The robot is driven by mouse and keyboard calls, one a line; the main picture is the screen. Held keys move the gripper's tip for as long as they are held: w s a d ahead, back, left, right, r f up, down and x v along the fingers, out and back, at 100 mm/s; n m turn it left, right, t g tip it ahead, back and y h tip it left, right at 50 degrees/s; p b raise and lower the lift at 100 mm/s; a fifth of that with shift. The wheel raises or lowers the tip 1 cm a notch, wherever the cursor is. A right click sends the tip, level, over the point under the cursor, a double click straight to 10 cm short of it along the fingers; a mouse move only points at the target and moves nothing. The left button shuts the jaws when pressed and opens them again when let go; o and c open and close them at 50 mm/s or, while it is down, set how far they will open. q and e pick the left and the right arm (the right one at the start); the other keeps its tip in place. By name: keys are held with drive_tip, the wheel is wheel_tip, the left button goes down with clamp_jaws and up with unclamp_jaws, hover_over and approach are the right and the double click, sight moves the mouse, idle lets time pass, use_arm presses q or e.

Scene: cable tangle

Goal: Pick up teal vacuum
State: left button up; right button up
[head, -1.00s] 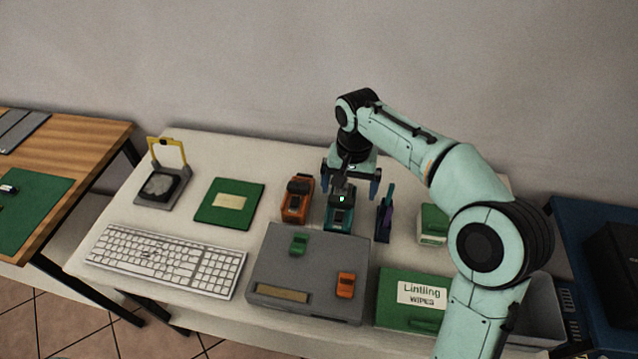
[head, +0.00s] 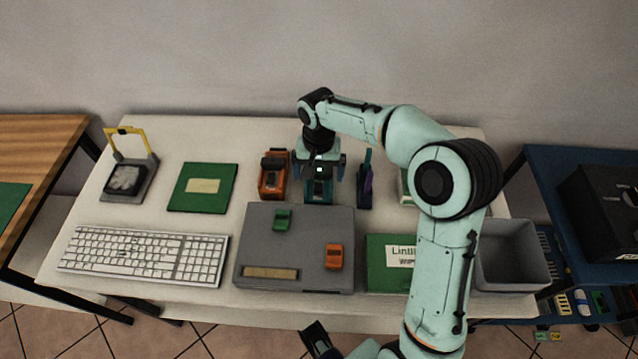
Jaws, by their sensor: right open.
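The teal vacuum (head: 318,191) is a small teal and dark device standing at the back middle of the white table, behind the grey case. My right gripper (head: 322,172) is open directly over it, pointing down, with a finger on either side of its upper part. The gripper hides the vacuum's top, and I cannot tell whether the fingers touch it. Part of a dark gripper, likely my left one (head: 318,340), shows at the bottom edge, away from the table objects; its jaws are not clear.
An orange device (head: 273,175) stands close on the left and a purple and teal tool (head: 366,182) close on the right. The grey case (head: 295,248) with small green and orange pieces lies in front. A keyboard (head: 145,255), green box (head: 203,188) and grey bin (head: 512,255) lie farther out.

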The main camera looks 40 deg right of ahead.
sight(319, 173)
wheel_tip(319, 173, down, 3)
drive_tip(key=shift+d+f, duration=0.1)
drive_tip(key=shift+f, duration=0.1)
drive_tip(key=shift+w, duration=0.1)
drive_tip(key=shift+c, duration=0.3)
drive_tip(key=c, duration=1.2)
drive_tip(key=shift+o, duration=0.2)
drive_tip(key=shift+r, duration=0.15)
wheel_tip(319, 173, up, 20)
drive_tip(key=p, duration=0.3)
